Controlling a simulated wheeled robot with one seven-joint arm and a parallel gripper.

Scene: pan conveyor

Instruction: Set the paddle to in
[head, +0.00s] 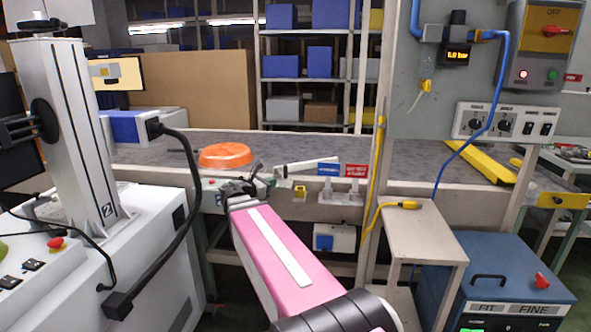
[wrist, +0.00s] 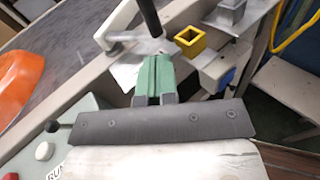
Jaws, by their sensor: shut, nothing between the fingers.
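A white bar (head: 305,165), which looks like the paddle, lies along the front edge of the conveyor (head: 290,145), right of my gripper. A blue sign (head: 328,169) and a red sign (head: 356,170) stand beside it; their lettering is too small to read. My gripper (head: 237,188) is at the conveyor's front edge. In the wrist view its green fingers (wrist: 153,78) are together and empty. Just beyond them are a pale bar (wrist: 125,38), a black rod (wrist: 149,16) and a yellow square socket (wrist: 190,39). I cannot tell whether the fingertips touch any of these.
An orange pan (head: 226,155) sits on the belt behind my gripper. A post with a yellow cable (head: 372,185) and a small stand (head: 420,229) are to the right.

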